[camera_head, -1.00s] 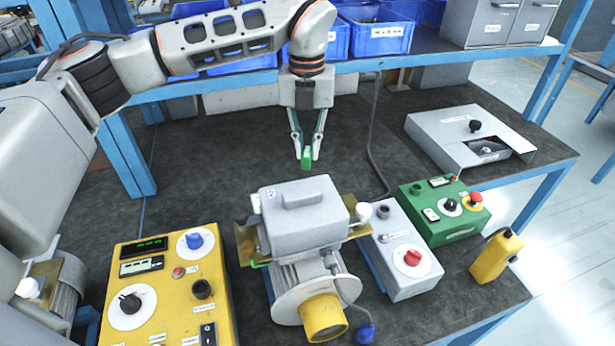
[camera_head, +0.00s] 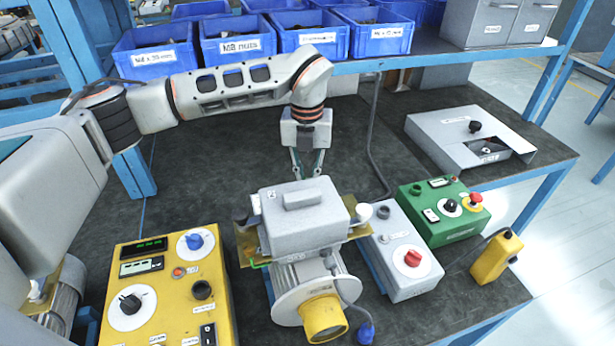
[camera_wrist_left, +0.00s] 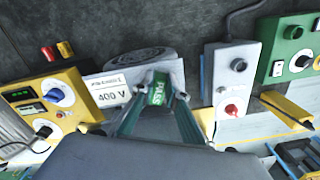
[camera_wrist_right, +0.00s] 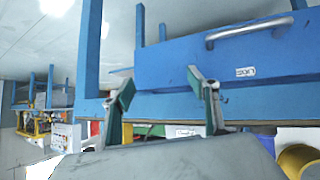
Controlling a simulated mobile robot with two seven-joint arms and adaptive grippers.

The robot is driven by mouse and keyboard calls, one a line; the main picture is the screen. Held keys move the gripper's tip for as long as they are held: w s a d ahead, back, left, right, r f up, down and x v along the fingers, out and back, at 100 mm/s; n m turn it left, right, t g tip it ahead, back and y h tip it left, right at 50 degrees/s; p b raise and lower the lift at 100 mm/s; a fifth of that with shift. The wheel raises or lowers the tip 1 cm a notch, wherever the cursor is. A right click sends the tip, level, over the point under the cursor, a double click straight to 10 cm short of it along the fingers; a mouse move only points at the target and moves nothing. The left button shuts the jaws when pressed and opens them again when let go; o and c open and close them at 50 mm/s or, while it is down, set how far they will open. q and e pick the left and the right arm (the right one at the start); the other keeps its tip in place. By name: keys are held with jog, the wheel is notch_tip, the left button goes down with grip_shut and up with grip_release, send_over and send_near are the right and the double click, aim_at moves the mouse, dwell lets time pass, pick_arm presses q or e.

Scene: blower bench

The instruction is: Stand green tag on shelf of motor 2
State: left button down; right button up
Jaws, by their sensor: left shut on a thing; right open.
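Motor 2 (camera_head: 300,215), a grey motor with a "2" label, stands mid-bench in the head view, with brass-coloured plates at its sides. My left gripper (camera_head: 308,172) points down just behind it, its fingertips partly hidden by the motor's top box. In the left wrist view the left gripper (camera_wrist_left: 158,88) is shut on the green tag (camera_wrist_left: 159,94), which reads "PASS". The tag appears in front of the motor's 400 V face; I cannot tell whether it touches anything. The tag is hidden in the head view. My right gripper (camera_wrist_right: 161,90) is open and empty in the right wrist view.
A yellow control box (camera_head: 170,290) stands left of the motor. A grey box with a red knob (camera_head: 402,262) and a green box (camera_head: 445,222) stand right. A cable (camera_head: 373,150) runs behind. Blue bins (camera_head: 238,45) line the rear shelf. The bench behind the motor is mostly clear.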

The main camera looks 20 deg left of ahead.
pick_arm(q)
jog(key=shift+f, duration=0.15)
jog(key=c, duration=2)
grip_release()
notch_tip(320, 180, up, 12)
jog(key=shift+r, duration=0.15)
